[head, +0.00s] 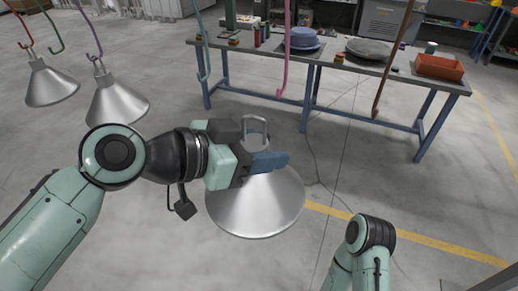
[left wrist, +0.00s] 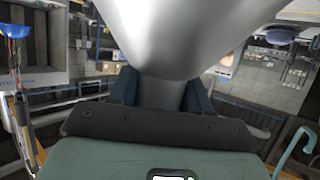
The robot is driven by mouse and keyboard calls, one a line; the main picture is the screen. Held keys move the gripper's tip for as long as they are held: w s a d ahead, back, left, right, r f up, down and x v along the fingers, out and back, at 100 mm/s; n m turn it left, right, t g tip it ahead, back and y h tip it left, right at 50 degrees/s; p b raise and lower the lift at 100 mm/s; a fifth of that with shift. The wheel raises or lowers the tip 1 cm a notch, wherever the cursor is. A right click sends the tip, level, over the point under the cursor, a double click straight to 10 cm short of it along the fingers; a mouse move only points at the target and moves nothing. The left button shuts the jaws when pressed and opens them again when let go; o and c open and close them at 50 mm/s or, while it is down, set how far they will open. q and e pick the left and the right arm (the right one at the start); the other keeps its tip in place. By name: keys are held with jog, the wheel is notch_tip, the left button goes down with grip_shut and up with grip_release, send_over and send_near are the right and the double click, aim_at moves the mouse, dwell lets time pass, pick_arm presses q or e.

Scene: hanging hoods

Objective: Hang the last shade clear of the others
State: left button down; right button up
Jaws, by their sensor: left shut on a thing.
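My left gripper (head: 265,160) is shut on the neck of a silver cone shade (head: 256,208), with the shade's loop sticking up above the fingers. The shade hangs roughly upright, wide rim down, in front of the bench. In the left wrist view the shade (left wrist: 165,35) fills the upper middle between the fingers. Two like shades hang at the left: one (head: 52,86) below a red hook (head: 24,32), one (head: 118,102) on a purple hook (head: 92,30). A green hook (head: 52,32) between them looks empty. Teal (head: 201,45), pink (head: 286,50) and brown (head: 392,65) hooks hang empty to the right.
A blue-legged bench (head: 335,78) stands behind, with blue plates (head: 303,40), a grey heap (head: 368,50) and a red-orange bin (head: 439,68). My right arm's links rise at lower right. The floor around the held shade is clear.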

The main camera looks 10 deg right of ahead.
pick_arm(q)
jog(key=shift+w+d+p, duration=0.45)
jog(key=shift+w+d, duration=0.15)
jog(key=shift+w, duration=0.3)
jog(key=shift+w+d+p, duration=0.4)
jog(key=shift+w+d, duration=0.15)
jog(key=shift+w, duration=0.3)
jog(key=shift+w+d+p, duration=0.45)
jog(key=shift+w+d, duration=0.15)
jog(key=shift+w, duration=0.3)
jog(key=shift+w+d, duration=0.1)
jog(key=shift+w, duration=0.05)
jog(key=shift+f, duration=0.15)
pick_arm(e)
jog(key=w+r, duration=0.2)
jog(key=r, duration=0.1)
jog(key=shift+w+r, duration=0.15)
jog(key=shift+r, duration=0.1)
pick_arm(q)
jog(key=shift+w+d, duration=0.15)
jog(key=shift+w, duration=0.1)
jog(key=shift+w+d+p, duration=0.2)
jog(key=shift+w+d, duration=0.15)
jog(key=shift+w, duration=0.2)
jog(key=shift+w+d+p, duration=0.15)
jog(key=shift+w+d, duration=0.15)
jog(key=shift+w, duration=0.2)
pick_arm(e)
jog(key=shift+w+r, duration=0.35)
jog(key=shift+r, duration=0.15)
